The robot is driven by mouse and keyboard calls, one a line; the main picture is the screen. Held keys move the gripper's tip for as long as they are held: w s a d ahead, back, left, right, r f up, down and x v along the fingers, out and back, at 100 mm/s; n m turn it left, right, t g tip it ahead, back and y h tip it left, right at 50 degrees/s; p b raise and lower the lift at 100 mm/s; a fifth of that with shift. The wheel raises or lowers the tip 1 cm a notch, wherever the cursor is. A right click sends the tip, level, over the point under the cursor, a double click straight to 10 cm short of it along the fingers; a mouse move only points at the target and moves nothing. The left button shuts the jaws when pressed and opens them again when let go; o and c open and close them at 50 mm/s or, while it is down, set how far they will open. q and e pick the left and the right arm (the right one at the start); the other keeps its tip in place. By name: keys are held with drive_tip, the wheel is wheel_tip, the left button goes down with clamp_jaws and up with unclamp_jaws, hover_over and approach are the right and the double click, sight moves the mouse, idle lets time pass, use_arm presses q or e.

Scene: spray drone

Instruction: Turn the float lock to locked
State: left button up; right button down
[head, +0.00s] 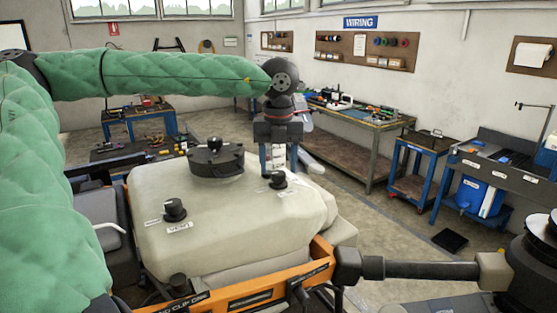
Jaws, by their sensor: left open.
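A pale tank (225,235) sits in the drone's orange frame. A black knob (278,180) stands on its right part, with small labels beside it. A second black knob (174,210) stands at the front left of the tank, also with labels. The label text is too small to read, so I cannot tell which knob is the float lock or how it is set. My left gripper (279,165) points down just above and behind the right knob. Its fingers are open and apart, with a white-labelled part showing between them. My right gripper is not in view.
A round black lid (215,160) with a top knob rises on the tank left of my left gripper. The orange frame (270,287) and a black drone arm (425,270) border the front and right. Workbenches (365,118) stand farther back beyond open floor.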

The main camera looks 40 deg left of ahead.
use_arm(q)
drive_tip(key=shift+w+f, duration=0.1)
drive_tip(key=shift+f, duration=0.6)
drive_tip(key=shift+s+f+p, duration=0.2)
drive_tip(key=shift+p, duration=0.1)
